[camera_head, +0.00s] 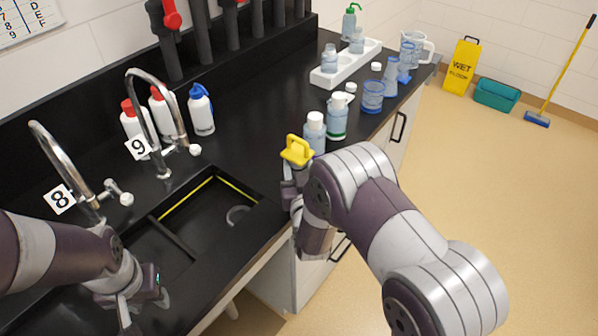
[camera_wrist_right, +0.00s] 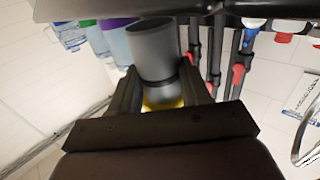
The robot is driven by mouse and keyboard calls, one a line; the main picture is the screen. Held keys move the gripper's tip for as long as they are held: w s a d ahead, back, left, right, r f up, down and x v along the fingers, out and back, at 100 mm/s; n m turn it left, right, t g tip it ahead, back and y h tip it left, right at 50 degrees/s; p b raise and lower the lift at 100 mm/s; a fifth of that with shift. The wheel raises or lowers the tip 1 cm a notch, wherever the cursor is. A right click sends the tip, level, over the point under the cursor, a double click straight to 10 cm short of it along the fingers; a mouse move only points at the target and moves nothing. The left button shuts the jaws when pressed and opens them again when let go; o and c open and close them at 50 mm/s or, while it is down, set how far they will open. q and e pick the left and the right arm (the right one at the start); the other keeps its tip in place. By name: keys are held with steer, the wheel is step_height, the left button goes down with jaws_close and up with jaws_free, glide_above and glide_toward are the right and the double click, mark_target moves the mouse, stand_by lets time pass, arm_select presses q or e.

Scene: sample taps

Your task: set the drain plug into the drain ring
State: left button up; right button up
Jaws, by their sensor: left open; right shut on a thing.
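The drain plug (camera_head: 297,150) has a yellow handled top and hangs upright at the right gripper (camera_head: 292,186), above the counter beside the sink's right end. In the right wrist view, its dark grey cylindrical body (camera_wrist_right: 156,50) is between the two black fingers of the right gripper (camera_wrist_right: 160,78), with yellow showing behind. The right gripper is shut on it. The drain ring (camera_head: 237,215) is a grey ring on the black sink floor, left of and below the plug, partly hidden by the near rim. My left gripper (camera_head: 145,301) is open and empty at the lower left.
Two curved taps (camera_head: 146,105) (camera_head: 62,150) stand behind the sink (camera_head: 160,216). Wash bottles (camera_head: 201,110) are at the back. White-capped bottles (camera_head: 314,133) (camera_head: 338,117) stand close behind the plug. A white rack (camera_head: 330,75) and blue containers (camera_head: 373,95) are farther right.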

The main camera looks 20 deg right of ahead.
steer(key=shift+w+f, duration=0.1)
steer(key=shift+f, duration=0.9)
steer(key=o, duration=1.2)
steer(key=shift+o, duration=0.2)
